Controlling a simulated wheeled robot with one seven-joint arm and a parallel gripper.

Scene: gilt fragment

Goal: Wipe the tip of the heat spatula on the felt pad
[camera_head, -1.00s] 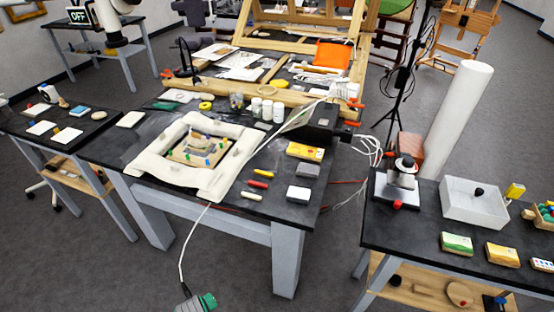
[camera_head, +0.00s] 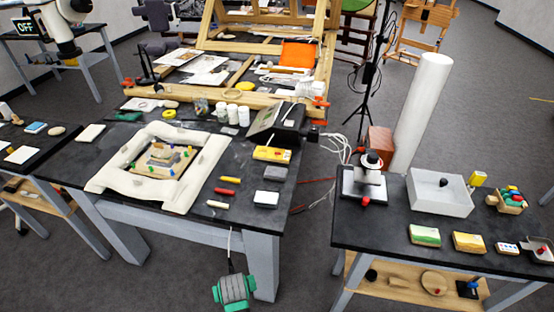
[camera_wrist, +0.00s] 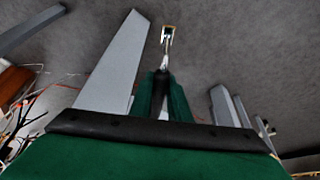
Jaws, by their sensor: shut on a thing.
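My gripper (camera_head: 235,291), green and grey, is low in the head view, in front of the main table's front edge and apart from it. In the wrist view my gripper (camera_wrist: 162,105) is shut on the dark handle of the heat spatula (camera_wrist: 162,84). Its pale shaft points away over grey floor, with a small light tip at the far end. A grey pad (camera_head: 275,172) and a pale block (camera_head: 266,199) lie at the table's right front; which is felt, I cannot tell.
A padded white frame with a gilt fragment (camera_head: 160,157) fills the main table's middle. Coloured sticks (camera_head: 227,191) and a yellow box (camera_head: 272,154) lie to its right. A black unit (camera_head: 287,119) stands behind.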

